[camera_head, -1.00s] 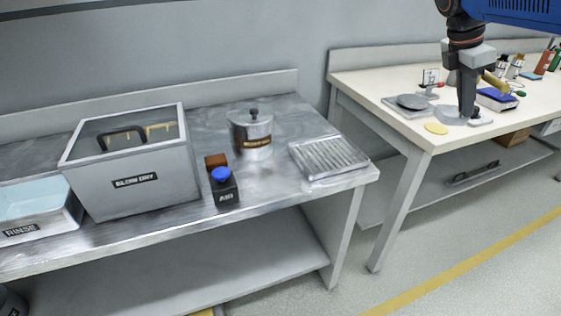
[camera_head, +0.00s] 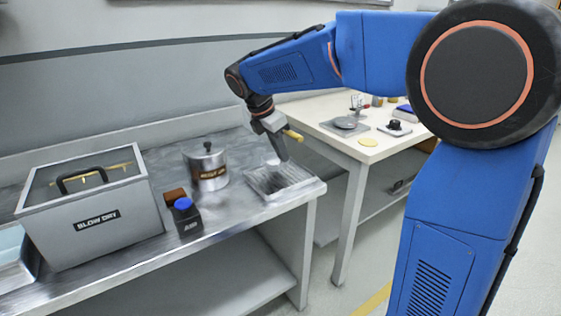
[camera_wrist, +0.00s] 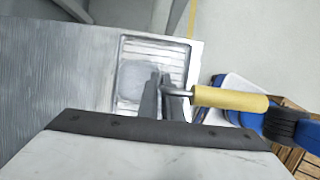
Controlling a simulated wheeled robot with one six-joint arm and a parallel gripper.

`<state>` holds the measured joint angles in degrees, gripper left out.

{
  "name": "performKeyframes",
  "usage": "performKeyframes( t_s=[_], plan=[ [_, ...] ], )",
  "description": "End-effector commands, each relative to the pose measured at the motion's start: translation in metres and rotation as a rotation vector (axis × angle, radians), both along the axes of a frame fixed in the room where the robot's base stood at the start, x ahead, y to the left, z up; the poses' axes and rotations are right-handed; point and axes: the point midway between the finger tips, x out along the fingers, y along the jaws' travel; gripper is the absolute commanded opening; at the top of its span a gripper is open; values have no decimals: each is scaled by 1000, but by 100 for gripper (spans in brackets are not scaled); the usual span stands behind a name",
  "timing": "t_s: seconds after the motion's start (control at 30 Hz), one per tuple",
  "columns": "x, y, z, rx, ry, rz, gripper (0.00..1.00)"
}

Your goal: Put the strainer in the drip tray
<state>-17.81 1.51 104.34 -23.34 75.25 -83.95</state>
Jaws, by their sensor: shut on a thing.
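My gripper (camera_head: 284,158) is shut on the strainer and holds it over the drip tray. The strainer's yellow handle (camera_head: 293,136) sticks out to the right of the fingers. In the wrist view, the fingers (camera_wrist: 161,84) meet at the metal neck beside the yellow handle (camera_wrist: 230,98), and a pale round mesh lies to their left over the tray. The drip tray (camera_head: 305,183) is a ribbed metal tray at the right end of the steel bench; its rim also shows in the wrist view (camera_wrist: 124,50). I cannot tell whether the mesh touches the tray.
On the steel bench stand a lidded metal pot (camera_head: 206,172), a black AIR block with a blue button (camera_head: 186,215), a brown block (camera_head: 175,196) and the BLOW DRY box (camera_head: 95,215).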

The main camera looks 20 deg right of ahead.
Motion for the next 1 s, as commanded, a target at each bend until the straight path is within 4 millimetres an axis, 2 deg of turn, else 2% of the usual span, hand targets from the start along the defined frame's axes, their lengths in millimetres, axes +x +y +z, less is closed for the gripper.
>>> performKeyframes(
  t_s=[0.23,0.6,0.7,1.0],
  plan=[
    [-1,0,-29,-1,2,-1,0],
    [0,0,-32,0,0,0,0],
    [0,0,-32,0,1,0,24],
    [0,0,-31,0,1,0,24]
  ],
)
